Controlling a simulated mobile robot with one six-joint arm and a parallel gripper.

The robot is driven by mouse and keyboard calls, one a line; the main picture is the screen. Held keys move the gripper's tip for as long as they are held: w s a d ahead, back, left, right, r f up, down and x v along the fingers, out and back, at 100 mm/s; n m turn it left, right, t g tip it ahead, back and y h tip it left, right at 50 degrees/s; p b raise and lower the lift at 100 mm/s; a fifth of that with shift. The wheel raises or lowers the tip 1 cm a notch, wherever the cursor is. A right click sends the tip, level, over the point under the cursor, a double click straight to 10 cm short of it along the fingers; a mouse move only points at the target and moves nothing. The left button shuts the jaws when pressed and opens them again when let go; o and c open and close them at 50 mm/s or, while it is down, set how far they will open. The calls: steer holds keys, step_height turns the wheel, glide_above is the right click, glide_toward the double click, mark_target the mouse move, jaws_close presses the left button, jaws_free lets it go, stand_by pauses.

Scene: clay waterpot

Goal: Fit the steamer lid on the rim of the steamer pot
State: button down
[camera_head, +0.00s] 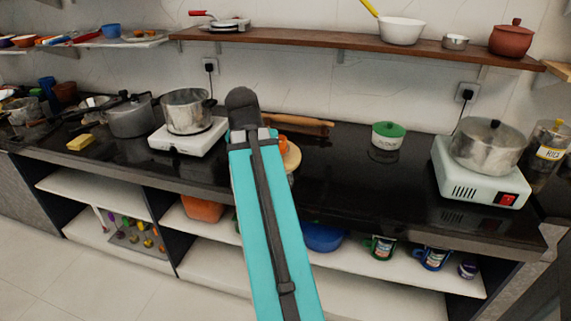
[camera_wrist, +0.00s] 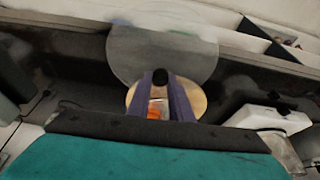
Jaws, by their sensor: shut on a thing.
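The steamer lid (camera_wrist: 163,45) is a round, grey, see-through disc with a black knob in the wrist view. My gripper (camera_wrist: 160,82) is shut on the knob, with the disc beyond the fingertips. I cannot tell how high the lid is above the counter. In the head view my arm hides the lid and the fingers. The steamer pot seems to be the open metal pot (camera_head: 188,110) on the white stove (camera_head: 188,138), left of my arm. The lid is apart from it.
A round wooden board (camera_head: 292,157) with an orange item lies beside my arm. A rolling pin (camera_head: 298,124) lies behind. A pressure cooker (camera_head: 130,118) stands left of the pot. A green-lidded jar (camera_head: 388,136) and a lidded pot (camera_head: 486,146) stand right. Counter between is clear.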

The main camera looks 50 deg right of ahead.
steer(key=w+a+r+n+t+y+p, duration=0.15)
steer(key=w+a+n, duration=0.55)
steer(key=w+a, duration=0.9)
steer(key=w+a+n+y+p, duration=0.1)
steer(key=w+a+n, duration=0.1)
steer(key=a, duration=0.9)
steer(key=w+a+n+t+y+p, duration=0.1)
steer(key=a+n, duration=0.3)
steer(key=a, duration=0.7)
steer(key=shift+w+a+r, duration=0.15)
steer(key=shift+w+a, duration=0.1)
steer(key=shift+w, duration=0.15)
